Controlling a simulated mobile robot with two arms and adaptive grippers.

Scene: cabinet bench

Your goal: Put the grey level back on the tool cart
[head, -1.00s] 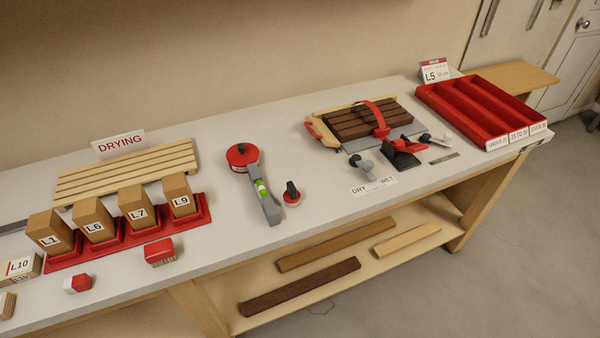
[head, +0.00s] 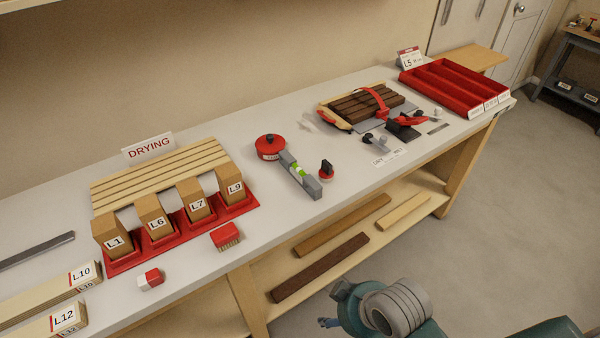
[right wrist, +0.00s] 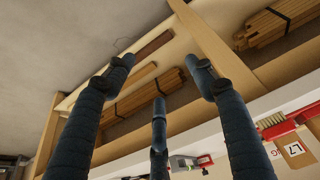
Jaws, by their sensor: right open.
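The grey level (head: 302,178), with a green vial in its middle, lies on the white bench beside a round red tin (head: 269,148). Its far end is close to the tin; I cannot tell if they touch. My right gripper (head: 330,321) is low in front of the bench in the head view, well away from the level. In the right wrist view its fingers (right wrist: 160,78) are spread wide with nothing between them. A dark grey stand at the far right, perhaps the tool cart (head: 580,47), carries small items. My left gripper is out of view.
A clamped board stack (head: 360,106) and a red tray (head: 455,85) are farther right. Floor is clear at right.

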